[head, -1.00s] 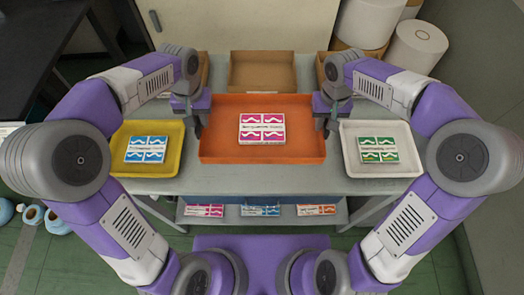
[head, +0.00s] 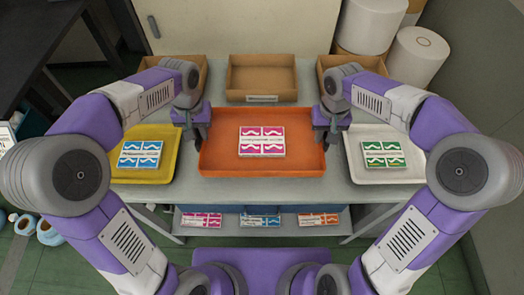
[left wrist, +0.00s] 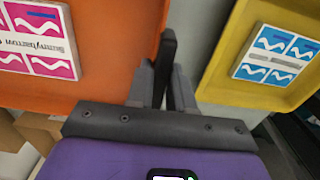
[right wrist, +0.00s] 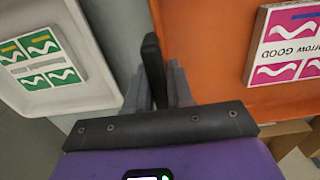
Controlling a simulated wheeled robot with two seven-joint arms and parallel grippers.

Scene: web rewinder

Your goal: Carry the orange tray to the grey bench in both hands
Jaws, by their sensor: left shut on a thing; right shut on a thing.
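The orange tray (head: 222,163) lies level over a grey table (head: 283,196), with a pink and white pack (head: 262,141) in it. I cannot tell whether it touches the table. My left gripper (head: 199,138) is shut on its left wall and my right gripper (head: 327,138) on its right wall. The fingers straddle the rim in the left wrist view (left wrist: 165,75) and the right wrist view (right wrist: 155,75). I cannot tell whether this table is the grey bench; no other grey bench shows clearly.
A yellow tray (head: 160,178) with a blue pack stands close on the left, a white tray (head: 412,177) with a green pack on the right. Cardboard trays (head: 262,97) stand behind. Several packs (head: 260,221) lie on a lower shelf. A dark table (head: 50,60) is at far left.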

